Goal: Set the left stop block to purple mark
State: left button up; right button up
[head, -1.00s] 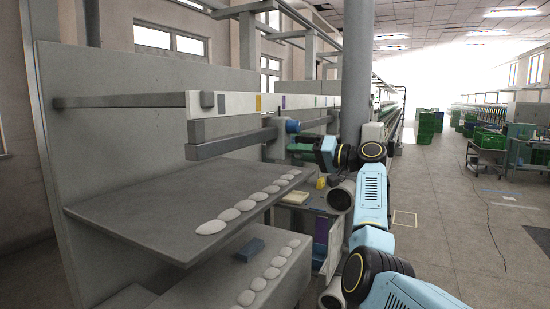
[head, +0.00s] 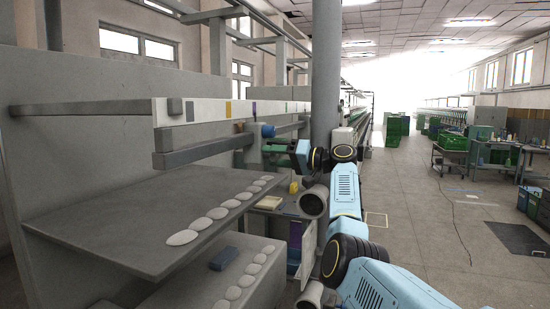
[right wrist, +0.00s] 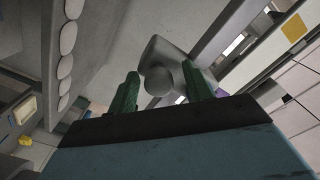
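A long white rail (head: 208,110) runs along the machine with coloured marks, among them a yellow mark (head: 229,109) and a purple mark (head: 253,107). A grey stop block with a blue-looking round knob (head: 268,130) sits on the lower grey bar, just below and right of the purple mark. Another small grey block (head: 175,106) sits near the rail's left end. My right gripper (head: 276,149) is close to the knob. In the right wrist view its green fingers (right wrist: 160,88) are apart, with the grey knob (right wrist: 158,80) ahead between them; contact is unclear. My left gripper is out of view.
A grey shelf (head: 120,215) with a row of white discs lies below the rail. A lower surface carries more discs and a blue-grey block (head: 224,258). A round grey column (head: 324,75) stands behind my right arm.

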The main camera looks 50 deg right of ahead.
jog(key=shift+s+d, duration=0.15)
jog(key=shift+s, duration=0.15)
jog(key=b+v, duration=0.3)
jog(key=v, duration=0.9)
jog(key=shift+s+b, duration=0.3)
jog(key=shift+s, duration=0.05)
